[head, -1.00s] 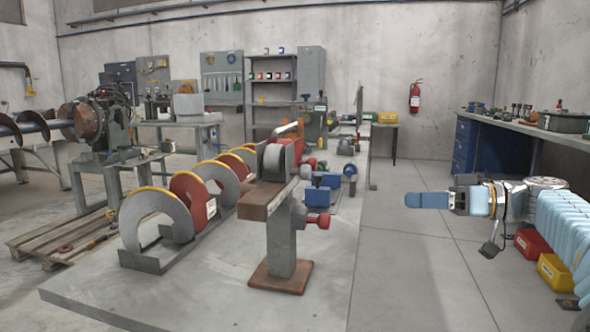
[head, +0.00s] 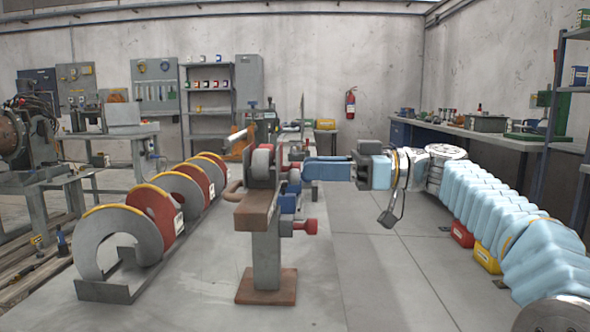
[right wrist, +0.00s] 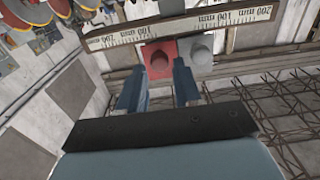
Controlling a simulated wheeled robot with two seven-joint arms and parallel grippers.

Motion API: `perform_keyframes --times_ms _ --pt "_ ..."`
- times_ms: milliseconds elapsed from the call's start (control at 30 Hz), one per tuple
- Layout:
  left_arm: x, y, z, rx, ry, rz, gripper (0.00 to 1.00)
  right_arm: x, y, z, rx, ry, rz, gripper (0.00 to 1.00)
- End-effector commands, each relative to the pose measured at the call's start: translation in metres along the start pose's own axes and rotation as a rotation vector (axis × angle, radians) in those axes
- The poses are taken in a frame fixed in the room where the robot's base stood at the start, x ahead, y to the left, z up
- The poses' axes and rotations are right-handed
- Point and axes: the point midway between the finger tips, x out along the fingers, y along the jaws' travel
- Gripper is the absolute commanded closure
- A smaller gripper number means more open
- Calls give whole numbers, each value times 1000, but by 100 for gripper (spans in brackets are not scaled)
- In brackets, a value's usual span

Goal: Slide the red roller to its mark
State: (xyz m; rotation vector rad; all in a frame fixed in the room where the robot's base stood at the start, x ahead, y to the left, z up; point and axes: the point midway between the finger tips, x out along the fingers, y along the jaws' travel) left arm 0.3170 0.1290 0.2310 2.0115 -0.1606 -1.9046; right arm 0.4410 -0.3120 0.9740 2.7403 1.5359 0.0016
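In the right wrist view a red block with a round red roller end (right wrist: 160,59) sits under a ruler strip (right wrist: 180,28) marked in mm. A grey round piece (right wrist: 200,52) is right beside it. My right gripper (right wrist: 159,76) is open, its two blue fingers pointing at the red roller, one on each side of it in the picture; I cannot tell whether they touch it. In the head view my right gripper (head: 308,169) reaches left to the bench fixture (head: 266,262), and its fingers hide part of the fixture. My left gripper is not in view.
A red knob (head: 309,226) sticks out of the fixture below my gripper. Red and yellow bins (head: 487,258) lie on the floor beneath my right arm. Open floor lies right of the bench.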

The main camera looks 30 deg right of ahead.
Motion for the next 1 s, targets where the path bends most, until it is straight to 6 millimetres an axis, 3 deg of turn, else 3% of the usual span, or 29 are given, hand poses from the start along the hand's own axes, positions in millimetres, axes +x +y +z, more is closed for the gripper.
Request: perform_keyframes --times_ms 100,233,600,800,1000 --pt "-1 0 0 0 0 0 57 22 0 0 0 -1 -3 67" --pt "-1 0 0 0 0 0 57 36 0 0 1 -1 -1 67" --pt "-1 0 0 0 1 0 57 42 0 0 1 -1 1 67" --pt "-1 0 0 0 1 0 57 42 0 0 1 -1 1 97" --pt "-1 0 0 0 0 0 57 41 0 0 1 -1 1 100"
